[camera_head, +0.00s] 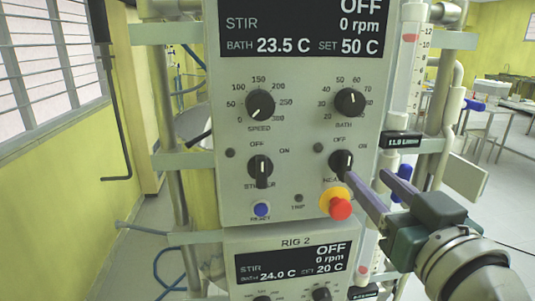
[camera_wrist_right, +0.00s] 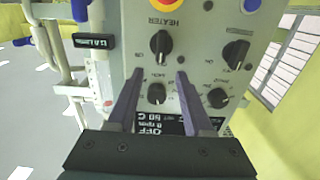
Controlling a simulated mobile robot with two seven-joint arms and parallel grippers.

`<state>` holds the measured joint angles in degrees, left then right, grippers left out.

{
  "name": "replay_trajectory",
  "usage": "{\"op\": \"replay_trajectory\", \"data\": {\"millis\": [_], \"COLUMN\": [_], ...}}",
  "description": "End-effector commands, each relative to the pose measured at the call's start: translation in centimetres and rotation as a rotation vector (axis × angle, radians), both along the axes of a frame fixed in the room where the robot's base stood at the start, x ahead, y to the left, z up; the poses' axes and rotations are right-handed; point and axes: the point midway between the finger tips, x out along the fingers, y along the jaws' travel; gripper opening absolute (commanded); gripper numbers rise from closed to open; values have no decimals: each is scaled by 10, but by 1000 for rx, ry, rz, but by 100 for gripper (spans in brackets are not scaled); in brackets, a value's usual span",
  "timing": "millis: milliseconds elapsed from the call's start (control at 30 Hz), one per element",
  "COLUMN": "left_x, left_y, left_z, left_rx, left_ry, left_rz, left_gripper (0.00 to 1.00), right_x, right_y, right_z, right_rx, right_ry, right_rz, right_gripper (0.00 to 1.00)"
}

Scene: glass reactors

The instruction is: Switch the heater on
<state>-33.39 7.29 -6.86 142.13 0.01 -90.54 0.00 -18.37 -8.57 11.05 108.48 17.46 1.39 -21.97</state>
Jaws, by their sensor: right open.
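The heater knob (camera_head: 341,163) is a black knob on the pale control panel (camera_head: 295,205), between an OFF label above and an ON label to its upper right. Its exact pointing direction is hard to read. The right wrist view shows the heater knob (camera_wrist_right: 161,44) upside down, just beyond the fingertips. My right gripper (camera_head: 368,178) is open and empty, its purple fingers reaching in from the lower right. One finger hides part of the HEATER label. In the right wrist view the open gripper (camera_wrist_right: 158,74) has its fingers apart, with the knob beyond the gap. My left gripper is not in view.
A red-and-yellow stop button (camera_head: 338,204) sticks out just below the heater knob. The stirrer knob (camera_head: 260,168), bath knob (camera_head: 349,102) and speed knob (camera_head: 260,104) are nearby. The upper display (camera_head: 300,30) reads OFF, 0 rpm. A tube with a scale (camera_head: 408,60) stands to the right.

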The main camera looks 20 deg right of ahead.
Motion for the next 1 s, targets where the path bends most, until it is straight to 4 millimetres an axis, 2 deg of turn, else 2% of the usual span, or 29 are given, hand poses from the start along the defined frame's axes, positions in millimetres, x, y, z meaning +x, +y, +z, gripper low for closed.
{"op": "replay_trajectory", "data": {"millis": [200,400,567,833,1000], "left_x": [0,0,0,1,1], "left_y": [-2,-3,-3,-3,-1], "left_z": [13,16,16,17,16], "left_rx": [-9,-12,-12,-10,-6], "left_ry": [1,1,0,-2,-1], "left_rz": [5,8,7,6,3], "left_gripper": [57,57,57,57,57], "right_x": [41,65,72,73,73], "right_y": [-10,-15,-17,-17,-17], "right_z": [3,2,1,0,0], "right_rx": [1,0,0,0,0], "right_ry": [-2,0,0,1,1], "right_rz": [1,2,1,1,1], "right_gripper": [51,51,51,50,31]}}
